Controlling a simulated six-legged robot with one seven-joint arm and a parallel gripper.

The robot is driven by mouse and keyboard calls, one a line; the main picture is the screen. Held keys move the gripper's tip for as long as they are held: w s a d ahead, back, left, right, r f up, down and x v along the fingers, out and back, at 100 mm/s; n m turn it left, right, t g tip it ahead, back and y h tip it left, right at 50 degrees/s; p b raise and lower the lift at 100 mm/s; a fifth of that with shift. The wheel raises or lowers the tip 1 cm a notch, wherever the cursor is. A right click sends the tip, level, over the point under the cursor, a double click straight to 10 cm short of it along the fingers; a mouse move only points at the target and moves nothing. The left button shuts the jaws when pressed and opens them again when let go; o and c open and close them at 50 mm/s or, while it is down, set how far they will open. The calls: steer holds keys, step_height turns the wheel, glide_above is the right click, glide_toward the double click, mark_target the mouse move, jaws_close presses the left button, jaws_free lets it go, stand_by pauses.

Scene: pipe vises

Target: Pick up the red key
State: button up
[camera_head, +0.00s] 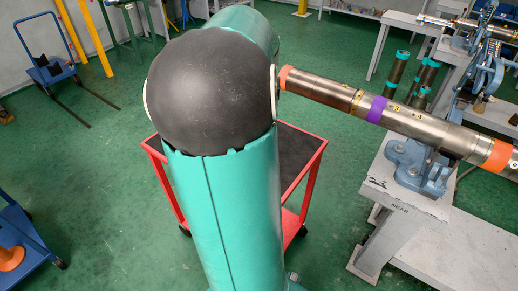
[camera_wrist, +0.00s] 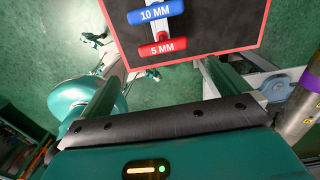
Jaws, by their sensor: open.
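The red key (camera_wrist: 162,49), marked 5 MM, lies on the black top of a red-edged cart (camera_wrist: 222,22) in the wrist view. A blue key (camera_wrist: 156,13), marked 10 MM, lies just beyond it, with a light metal shank between the two handles. My gripper (camera_wrist: 160,72) is open and empty, its two fingers apart at left and right. The red key appears between the finger lines, past the gripper body, and nothing shows it touching them. In the head view the cart (camera_head: 301,150) stands behind my arm, which hides the keys and gripper.
A metal pipe with orange and purple bands (camera_head: 400,117) sits in a blue vise (camera_head: 420,165) on a grey bench (camera_head: 405,188), close to the cart's right. A blue trolley (camera_head: 50,72) stands at far left. Green floor between is open.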

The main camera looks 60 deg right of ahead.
step_height(320, 180, down, 8)
steer(key=shift+f, duration=0.1)
step_height(320, 180, down, 6)
steer(key=shift+s+d+r, duration=0.15)
steer(key=shift+r, duration=0.05)
steer(key=shift+c, duration=0.4)
steer(key=c, duration=0.8)
steer(key=shift+o, duration=0.2)
steer(key=shift+r, duration=0.1)
step_height(320, 180, up, 10)
